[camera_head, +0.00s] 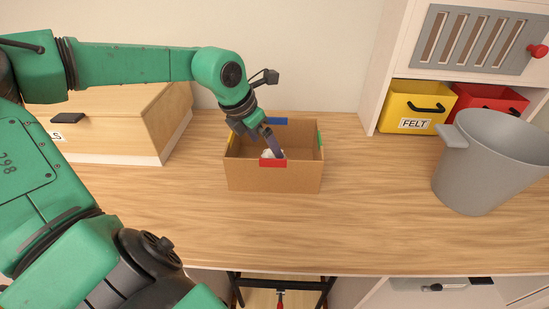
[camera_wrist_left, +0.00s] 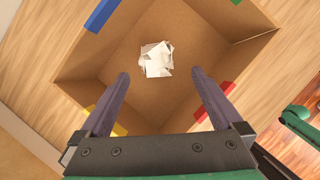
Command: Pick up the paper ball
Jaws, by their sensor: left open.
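The paper ball (camera_wrist_left: 156,59) is a crumpled white lump on the floor of the open cardboard box (camera_head: 272,178). In the head view only a small white part of the paper ball (camera_head: 267,154) shows past the box's front wall. My left gripper (camera_head: 274,146) reaches down into the box from above. In the left wrist view its two dark fingers (camera_wrist_left: 160,74) are open and apart, with the ball beyond the tips, between their lines. The fingers do not appear to touch it. My right gripper is not in view.
The box has blue, yellow, green and red rim tabs. A wooden cabinet (camera_head: 150,125) stands left of it. A grey bin (camera_head: 470,170) stands right, near a yellow FELT bin (camera_head: 408,100) and a red bin (camera_head: 490,98). The wooden tabletop (camera_head: 370,190) between box and grey bin is clear.

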